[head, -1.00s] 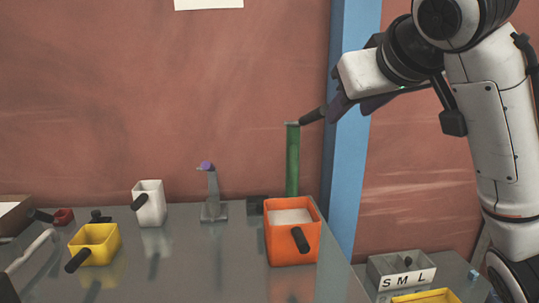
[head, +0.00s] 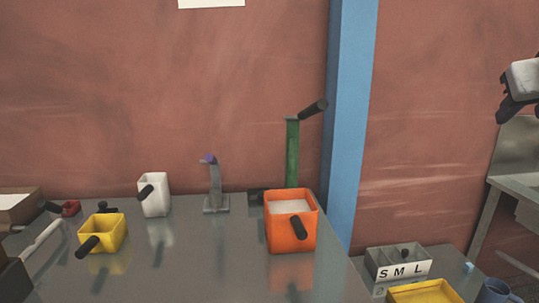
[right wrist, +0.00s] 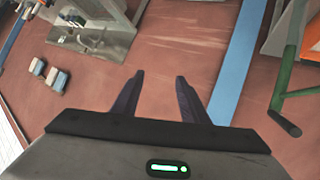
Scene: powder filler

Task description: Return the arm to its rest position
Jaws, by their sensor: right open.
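My right gripper (head: 505,100) is at the far right edge of the head view, partly cut off, in the air and well clear of the table. In the right wrist view its two dark fingers (right wrist: 158,97) stand apart with nothing between them. The green post (head: 292,155) with a black handle (head: 313,110) at its top stands at the back of the table, apart from the gripper. The handle is tilted up to the right. My left gripper is not in view.
The grey table (head: 190,265) holds an orange container (head: 282,237) with white contents, a white container (head: 156,199), a yellow container (head: 112,231) and a grey stand (head: 215,190). A blue pillar (head: 350,130) rises behind. A grey S M L box (head: 403,270) stands at lower right.

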